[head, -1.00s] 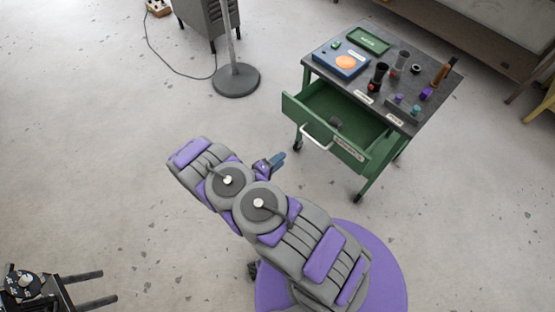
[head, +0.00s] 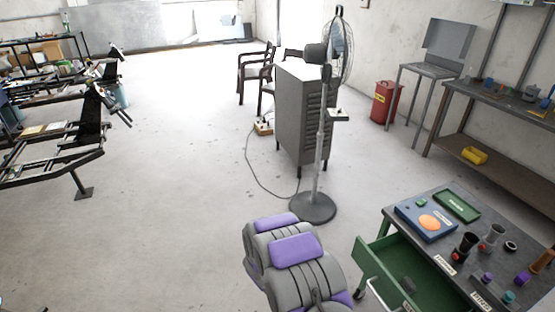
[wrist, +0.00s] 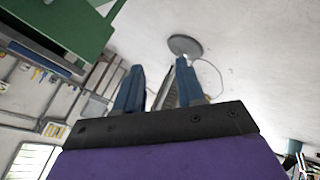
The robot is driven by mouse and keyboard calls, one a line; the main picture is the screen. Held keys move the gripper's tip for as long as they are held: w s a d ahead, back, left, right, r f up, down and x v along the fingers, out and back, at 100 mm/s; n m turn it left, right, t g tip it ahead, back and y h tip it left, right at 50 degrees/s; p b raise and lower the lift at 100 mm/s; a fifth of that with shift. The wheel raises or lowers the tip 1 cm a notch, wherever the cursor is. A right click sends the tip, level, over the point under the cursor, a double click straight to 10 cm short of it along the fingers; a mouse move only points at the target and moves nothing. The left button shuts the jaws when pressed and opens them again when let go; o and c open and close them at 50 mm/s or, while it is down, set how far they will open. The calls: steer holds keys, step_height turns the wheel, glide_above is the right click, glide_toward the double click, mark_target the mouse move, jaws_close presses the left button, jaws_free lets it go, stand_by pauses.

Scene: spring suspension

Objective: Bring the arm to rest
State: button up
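My arm is folded low at the bottom of the head view, with its grey and purple links showing. My gripper is out of sight in the head view. In the wrist view my gripper (wrist: 158,90) shows two blue fingers standing apart with a clear gap. Nothing is held between them. The fan's round base and the floor show beyond the fingertips.
The green cart (head: 462,237) stands at the lower right with its drawer (head: 405,278) open, close to my arm. A standing fan (head: 318,150) and a grey cabinet (head: 300,115) are ahead. A cable lies on the floor. Open floor (head: 170,220) is to the left.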

steer(key=a+r+y, duration=0.6)
steer(key=a+r, duration=0.2)
steer(key=r, duration=0.5)
steer(key=s+r+g+y, duration=0.2)
steer(key=s+r, duration=0.7)
steer(key=r, duration=0.3)
steer(key=s+d+r+g+h, duration=0.1)
steer(key=s+d, duration=0.4)
steer(key=s, duration=0.6)
steer(key=s+d+r+m+g+h, duration=0.1)
steer(key=s+d+r+g, duration=0.2)
steer(key=s, duration=0.8)
steer(key=s+d+r+g, duration=0.2)
steer(key=s+d+r, duration=0.5)
steer(key=s, duration=0.4)
steer(key=shift+s+m+h, duration=0.15)
steer(key=shift+m+h, duration=0.25)
